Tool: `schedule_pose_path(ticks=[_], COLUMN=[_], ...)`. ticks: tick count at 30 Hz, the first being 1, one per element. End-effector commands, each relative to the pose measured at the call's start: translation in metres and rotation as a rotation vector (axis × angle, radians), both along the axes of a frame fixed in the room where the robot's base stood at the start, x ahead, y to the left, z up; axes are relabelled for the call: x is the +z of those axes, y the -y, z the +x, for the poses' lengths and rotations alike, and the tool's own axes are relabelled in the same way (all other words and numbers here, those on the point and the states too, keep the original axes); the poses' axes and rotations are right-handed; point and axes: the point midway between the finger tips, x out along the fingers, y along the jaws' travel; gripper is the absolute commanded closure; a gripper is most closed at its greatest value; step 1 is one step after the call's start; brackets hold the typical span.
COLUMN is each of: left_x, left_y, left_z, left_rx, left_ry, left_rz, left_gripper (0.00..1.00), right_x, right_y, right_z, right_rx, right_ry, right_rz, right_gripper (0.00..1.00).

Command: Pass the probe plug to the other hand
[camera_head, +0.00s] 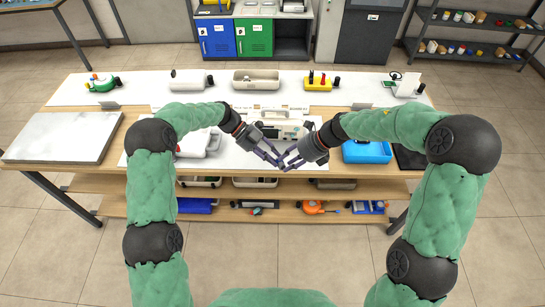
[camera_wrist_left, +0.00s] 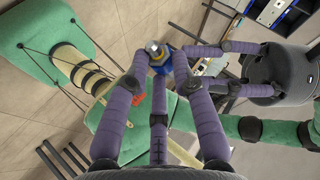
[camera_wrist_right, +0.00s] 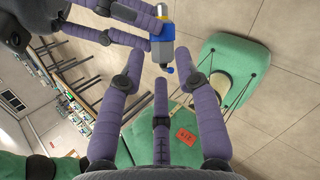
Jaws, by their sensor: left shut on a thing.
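The two grippers' fingers are close together in front of the table. In the head view the plug is too small to make out.
A white device (camera_head: 196,143) is to the left and a blue tray (camera_head: 367,152) to the right. A grey slab (camera_head: 62,138) lies at the far left. Bins and tools sit on the shelf below (camera_head: 345,196).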

Motion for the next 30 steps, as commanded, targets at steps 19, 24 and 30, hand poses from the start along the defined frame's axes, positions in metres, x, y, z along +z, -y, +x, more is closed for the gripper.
schedule_pose_path(ticks=[19,24,30], left_x=[0.0,0.0,0.0], left_y=[0.0,0.0,0.0], left_z=[0.0,0.0,0.0], left_rx=[0.001,0.001,0.001], left_ry=[0.001,0.001,0.001], left_rz=[0.0,0.0,0.0], left_gripper=[1.0,1.0,1.0], right_x=[0.082,0.082,0.048], right_y=[0.066,0.065,0.027], right_z=[-0.003,-0.007,-0.027], right_rx=[-0.002,-0.019,-0.187], right_ry=[0.0,-0.029,-0.265], right_rz=[0.0,0.021,0.179], right_gripper=[0.67,0.67,0.67])
